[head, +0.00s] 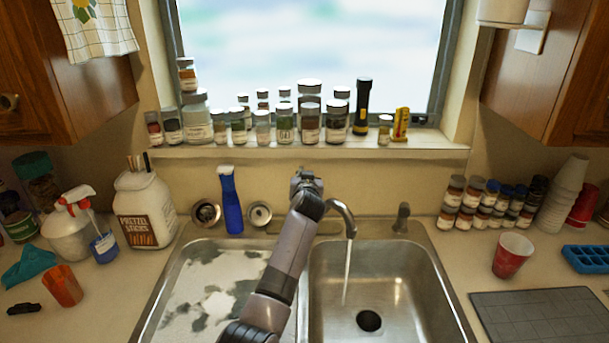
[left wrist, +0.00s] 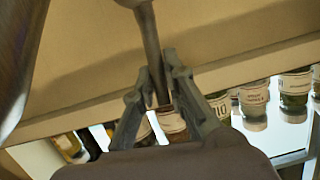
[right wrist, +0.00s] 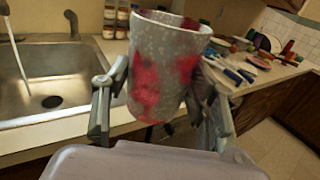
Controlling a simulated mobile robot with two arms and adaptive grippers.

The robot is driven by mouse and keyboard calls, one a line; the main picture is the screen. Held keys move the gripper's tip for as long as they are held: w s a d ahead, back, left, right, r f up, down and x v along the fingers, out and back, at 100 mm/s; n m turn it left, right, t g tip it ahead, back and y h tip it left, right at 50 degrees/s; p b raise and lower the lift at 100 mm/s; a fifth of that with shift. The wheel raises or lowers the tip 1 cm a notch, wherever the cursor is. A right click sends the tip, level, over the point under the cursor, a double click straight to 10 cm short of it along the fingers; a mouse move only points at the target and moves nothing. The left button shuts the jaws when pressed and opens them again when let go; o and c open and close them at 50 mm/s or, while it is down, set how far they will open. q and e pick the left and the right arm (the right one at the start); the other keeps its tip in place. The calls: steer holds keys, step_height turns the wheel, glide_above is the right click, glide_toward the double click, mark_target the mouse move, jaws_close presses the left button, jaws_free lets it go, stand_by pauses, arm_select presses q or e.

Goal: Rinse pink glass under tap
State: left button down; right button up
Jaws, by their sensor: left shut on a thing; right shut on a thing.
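The pink glass (right wrist: 165,65) is in the right wrist view, grey-speckled with bright pink patches, mouth up and slightly tilted. My right gripper (right wrist: 150,85) is shut around its sides, in front of the counter and to the right of the sink. Neither shows in the head view. The curved tap (head: 345,210) runs a thin stream of water (head: 347,275) into the right basin (head: 400,285). My left gripper (head: 305,180) is behind the sink, at the tap's base. In the left wrist view it (left wrist: 160,85) is shut on a thin metal rod, seemingly the tap's handle (left wrist: 150,40).
The left basin (head: 205,290) has pale patches inside. A blue bottle (head: 231,205) and a pretzel jar (head: 145,210) stand left of my arm. A red cup (head: 512,255), stacked jars (head: 480,205) and a grey mat (head: 540,315) occupy the right counter. Jars line the windowsill.

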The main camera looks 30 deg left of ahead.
arm_select(q)
steer(key=shift+r, duration=0.2)
steer(key=c, duration=2)
jaws_free()
steer(key=o, duration=0.4)
steer(key=shift+w+d+f, duration=0.1)
steer(key=shift+w+f, duration=0.1)
steer(key=shift+w, duration=0.1)
steer(key=shift+s, duration=0.1)
steer(key=shift+s, duration=0.15)
steer(key=v, duration=1.1)
steer(key=shift+s+d, duration=0.2)
steer(key=shift+s, duration=0.15)
